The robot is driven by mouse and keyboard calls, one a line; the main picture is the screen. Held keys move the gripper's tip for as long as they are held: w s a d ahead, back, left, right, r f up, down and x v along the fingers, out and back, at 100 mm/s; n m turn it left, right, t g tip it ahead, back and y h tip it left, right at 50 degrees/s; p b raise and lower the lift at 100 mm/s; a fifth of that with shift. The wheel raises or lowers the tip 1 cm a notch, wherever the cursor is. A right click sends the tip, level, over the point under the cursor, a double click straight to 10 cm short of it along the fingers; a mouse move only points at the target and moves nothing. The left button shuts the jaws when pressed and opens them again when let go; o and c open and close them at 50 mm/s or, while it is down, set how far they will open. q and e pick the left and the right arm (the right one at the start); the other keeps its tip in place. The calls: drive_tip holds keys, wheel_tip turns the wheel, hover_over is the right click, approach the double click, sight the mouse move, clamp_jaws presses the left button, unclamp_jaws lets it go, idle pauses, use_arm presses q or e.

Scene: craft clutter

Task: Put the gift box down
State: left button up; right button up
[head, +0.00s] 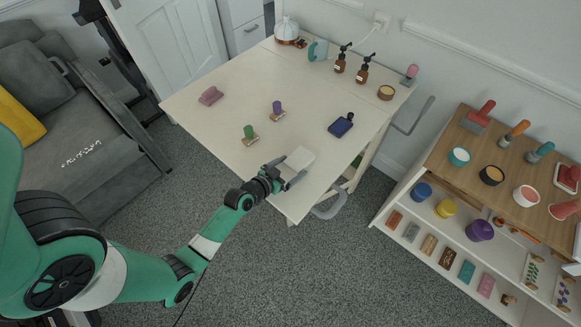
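A small white box (300,157), which I take to be the gift box, is at the near right part of the pale table (215,122). My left gripper (290,170) reaches in from the lower left, with its two dark fingers on either side of the box's near end. It looks shut on the box. Whether the box touches the tabletop or is held a little above it is hard to tell. My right gripper is not in view.
Pump bottles (362,72) are at the back. A crowded shelf (455,215) stands on the right. The table's left part is mostly clear.

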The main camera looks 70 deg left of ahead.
use_arm(q)
drive_tip(key=shift+r, duration=0.25)
drive_tip(key=p+v, duration=0.1)
drive_tip(key=v, duration=1.1)
drive_tip(key=shift+p, duration=0.35)
drive_tip(key=w+d+r+m+t+h, duration=0.1)
drive_tip(key=w+d+r+m+t, duration=0.15)
drive_tip(key=w+r, duration=0.55)
drive_tip(key=w+d+r+m+t+h, duration=0.1)
drive_tip(key=w+r+t, duration=0.25)
drive_tip(key=r, duration=0.85)
drive_tip(key=w+d+r+m+t+h, duration=0.1)
drive_tip(key=w+r+t, duration=0.1)
drive_tip(key=w+r, duration=0.65)
drive_tip(key=s+d+r+t+h, duration=0.1)
drive_tip(key=d+r, duration=0.4)
drive_tip(key=r, duration=0.6)
drive_tip(key=s+d+r+m+t+h, duration=0.1)
drive_tip(key=s+d+r+t+h, duration=0.1)
drive_tip(key=r, duration=0.9)
drive_tip(key=s+d+r+t+h, duration=0.2)
drive_tip(key=s+d+r+t, duration=0.2)
drive_tip(key=d+r, duration=0.5)
wheel_tip(320, 180, up, 3)
drive_tip(key=shift+s+f, duration=0.1)
drive_tip(key=shift+s, duration=0.35)
